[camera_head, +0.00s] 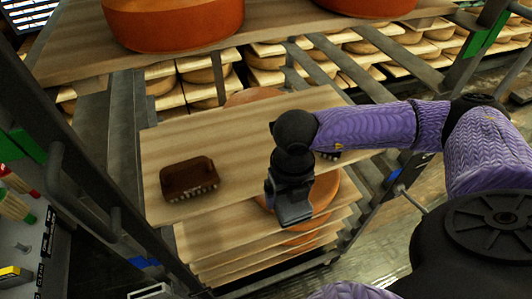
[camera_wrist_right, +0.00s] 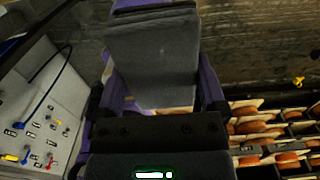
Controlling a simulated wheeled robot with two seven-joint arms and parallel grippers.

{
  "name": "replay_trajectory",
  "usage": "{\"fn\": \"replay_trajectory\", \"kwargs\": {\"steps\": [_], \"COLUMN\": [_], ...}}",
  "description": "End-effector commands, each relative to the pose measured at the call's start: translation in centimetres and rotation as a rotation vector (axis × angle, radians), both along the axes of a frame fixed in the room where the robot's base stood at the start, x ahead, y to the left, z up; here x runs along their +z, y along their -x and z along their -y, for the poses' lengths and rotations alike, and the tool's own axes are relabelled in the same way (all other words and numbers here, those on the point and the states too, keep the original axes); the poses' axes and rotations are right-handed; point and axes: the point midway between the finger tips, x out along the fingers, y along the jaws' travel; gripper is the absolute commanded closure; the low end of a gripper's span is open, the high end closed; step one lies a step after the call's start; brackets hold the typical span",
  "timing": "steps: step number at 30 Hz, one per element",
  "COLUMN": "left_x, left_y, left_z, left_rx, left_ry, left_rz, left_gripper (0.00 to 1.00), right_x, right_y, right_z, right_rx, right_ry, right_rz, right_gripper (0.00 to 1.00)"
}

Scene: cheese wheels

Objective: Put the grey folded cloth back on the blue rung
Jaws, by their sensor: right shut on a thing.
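My right gripper (camera_head: 289,190) hangs over the front edge of the upper plank, pointing down. It is shut on the grey folded cloth (camera_head: 295,212). In the right wrist view the cloth (camera_wrist_right: 153,62) is a flat grey slab between the purple fingers. Blue marks show on the rack below plank level: one at the lower left (camera_head: 145,262), one on the right post (camera_head: 393,174). I cannot tell a full blue rung from its marks. The cloth is apart from both marks. My left gripper is not in view.
A dark brown brush (camera_head: 188,180) lies on the left of the wooden plank (camera_head: 235,130). Orange cheese wheels (camera_head: 172,22) sit on the shelf above. Green marks (camera_head: 487,30) show higher on the rack posts. A panel with cables (camera_wrist_right: 40,110) stands left in the wrist view.

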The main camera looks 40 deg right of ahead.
Motion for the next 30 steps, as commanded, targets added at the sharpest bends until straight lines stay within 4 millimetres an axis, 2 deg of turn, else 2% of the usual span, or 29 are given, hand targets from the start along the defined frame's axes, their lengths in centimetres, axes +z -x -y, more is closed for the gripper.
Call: {"fn": "replay_trajectory", "kwargs": {"steps": [1,6,9,12,15,20,29,30], "left_x": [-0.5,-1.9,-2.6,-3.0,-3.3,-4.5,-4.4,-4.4], "left_y": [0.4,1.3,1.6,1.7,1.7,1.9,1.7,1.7], "left_z": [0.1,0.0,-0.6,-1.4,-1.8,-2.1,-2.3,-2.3], "left_rx": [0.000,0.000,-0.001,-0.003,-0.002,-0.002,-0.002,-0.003], "left_ry": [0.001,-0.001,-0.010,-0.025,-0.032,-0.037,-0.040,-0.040], "left_rz": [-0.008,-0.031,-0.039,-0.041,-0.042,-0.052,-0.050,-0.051], "left_gripper": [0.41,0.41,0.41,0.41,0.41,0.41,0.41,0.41], "right_x": [-0.2,-0.4,-0.4,-0.2,-0.7,-3.7,-3.8,-3.8], "right_y": [-1.8,-7.9,-10.7,-12.3,-12.7,-12.7,-12.7,-12.7], "right_z": [0.3,1.7,2.4,2.8,3.0,3.0,3.0,3.0], "right_rx": [-0.004,-0.001,0.001,0.003,0.004,0.004,0.003,0.003], "right_ry": [-0.003,-0.004,-0.004,-0.004,-0.003,-0.002,-0.002,-0.001], "right_rz": [0.005,0.003,0.002,0.001,-0.002,-0.003,-0.001,-0.001], "right_gripper": [0.65,0.65,0.65,0.65,0.65,0.65,0.65,0.08]}}
